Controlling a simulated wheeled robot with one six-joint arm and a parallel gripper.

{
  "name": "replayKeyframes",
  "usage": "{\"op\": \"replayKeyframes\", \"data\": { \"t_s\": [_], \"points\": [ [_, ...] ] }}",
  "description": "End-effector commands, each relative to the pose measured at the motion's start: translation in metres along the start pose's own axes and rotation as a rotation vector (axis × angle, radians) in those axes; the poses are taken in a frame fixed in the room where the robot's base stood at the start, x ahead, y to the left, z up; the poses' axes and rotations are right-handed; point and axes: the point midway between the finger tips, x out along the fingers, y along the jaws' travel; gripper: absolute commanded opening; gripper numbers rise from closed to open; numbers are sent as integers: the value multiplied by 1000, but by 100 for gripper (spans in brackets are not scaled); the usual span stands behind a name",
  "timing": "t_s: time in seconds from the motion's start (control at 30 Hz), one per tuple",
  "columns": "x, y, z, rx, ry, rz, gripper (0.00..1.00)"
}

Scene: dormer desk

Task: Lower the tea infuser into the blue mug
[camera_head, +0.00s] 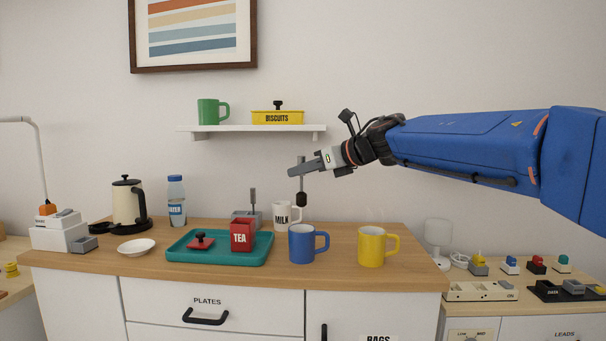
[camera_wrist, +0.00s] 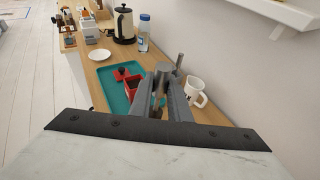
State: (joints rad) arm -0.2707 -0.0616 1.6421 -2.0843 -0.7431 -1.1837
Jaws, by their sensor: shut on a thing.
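My gripper (camera_head: 304,169) is shut on the tea infuser (camera_head: 301,198), which hangs upright with its grey handle in the jaws and its dark bulb at the bottom. The blue mug (camera_head: 302,245) stands upright on the wooden counter. In the head view the bulb hangs above the blue mug's rim, apart from it; the depth between them is hard to tell. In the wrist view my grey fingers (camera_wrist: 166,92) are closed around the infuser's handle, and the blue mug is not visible.
The white MILK mug (camera_head: 283,216) stands close behind the blue mug. A yellow mug (camera_head: 372,247) is to its right. To the left, a teal tray (camera_head: 190,255) holds the red TEA box (camera_head: 242,236) and its lid (camera_head: 200,242). A grey holder with an upright stick (camera_head: 253,200) stands behind.

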Motion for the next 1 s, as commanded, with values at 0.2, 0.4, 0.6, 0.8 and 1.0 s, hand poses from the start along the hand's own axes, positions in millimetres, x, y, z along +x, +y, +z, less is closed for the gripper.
{"op": "replayKeyframes", "data": {
  "t_s": [0.2,0.4,0.6,0.8,1.0],
  "points": [
    [0,0,-2,2,2,-3,0],
    [3,0,-10,1,3,-2,0],
    [6,0,-21,1,3,-3,0],
    [10,0,-32,2,2,-3,0],
    [14,0,-42,2,2,-2,0]
  ]
}}
